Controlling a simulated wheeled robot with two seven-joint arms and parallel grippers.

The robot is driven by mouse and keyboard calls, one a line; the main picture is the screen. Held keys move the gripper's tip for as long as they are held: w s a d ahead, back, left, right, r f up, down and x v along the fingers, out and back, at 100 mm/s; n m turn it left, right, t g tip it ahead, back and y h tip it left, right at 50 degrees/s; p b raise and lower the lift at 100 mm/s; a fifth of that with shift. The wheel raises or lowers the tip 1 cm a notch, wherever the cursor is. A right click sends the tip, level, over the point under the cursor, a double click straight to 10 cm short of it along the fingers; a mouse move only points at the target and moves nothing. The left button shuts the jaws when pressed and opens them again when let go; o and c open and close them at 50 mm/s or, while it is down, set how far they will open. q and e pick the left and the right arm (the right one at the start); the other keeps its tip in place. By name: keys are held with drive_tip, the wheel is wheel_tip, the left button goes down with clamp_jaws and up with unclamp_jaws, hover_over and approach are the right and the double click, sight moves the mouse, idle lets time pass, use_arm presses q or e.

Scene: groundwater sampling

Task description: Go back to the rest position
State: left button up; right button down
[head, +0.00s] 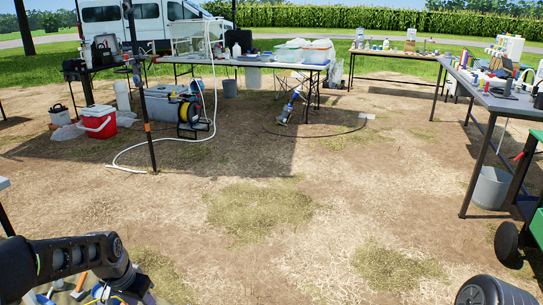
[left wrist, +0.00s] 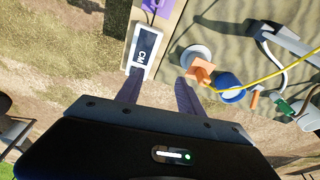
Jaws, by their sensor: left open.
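My left arm (head: 75,255) comes in at the bottom left of the head view, bent, its far end pointing down at the frame's lower edge. My left gripper (left wrist: 158,92) shows in the left wrist view with its two dark fingers apart and nothing between them. Below the fingers is a surface with a small black-and-white labelled item (left wrist: 143,50) near the left finger. An orange block (left wrist: 200,70) and a blue round piece (left wrist: 231,87) with a yellow cord lie near the right finger. I cannot tell whether the fingers touch anything. My right gripper is not in view.
Dirt and straw ground (head: 260,215) ahead is open. Folding tables with gear stand at the back and right (head: 500,98). A thin dark pole (head: 141,90), a red cooler (head: 98,122) and a white hose (head: 140,155) are at left. A grey bucket (head: 490,187) stands at right.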

use_arm(q)
drive_tip(key=s+d+f+n+t+h, duration=0.2)
drive_tip(key=d+f+n, duration=0.1)
drive_tip(key=d+f, duration=1.15)
drive_tip(key=s+d+f+g+h, duration=0.1)
drive_tip(key=s+d+f, duration=0.2)
drive_tip(key=s+d, duration=0.3)
drive_tip(key=s+d+f+g, duration=0.2)
drive_tip(key=s+d+f, duration=0.2)
drive_tip(key=s, duration=0.4)
drive_tip(key=s+d+f+g+h, duration=0.1)
drive_tip(key=s+d+f, duration=0.2)
drive_tip(key=s+d, duration=0.3)
wheel_tip(320, 180, up, 18)
drive_tip(key=s+p, duration=0.1)
drive_tip(key=p, duration=1.7)
drive_tip(key=shift+f, duration=0.2)
drive_tip(key=shift+s, duration=0.1)
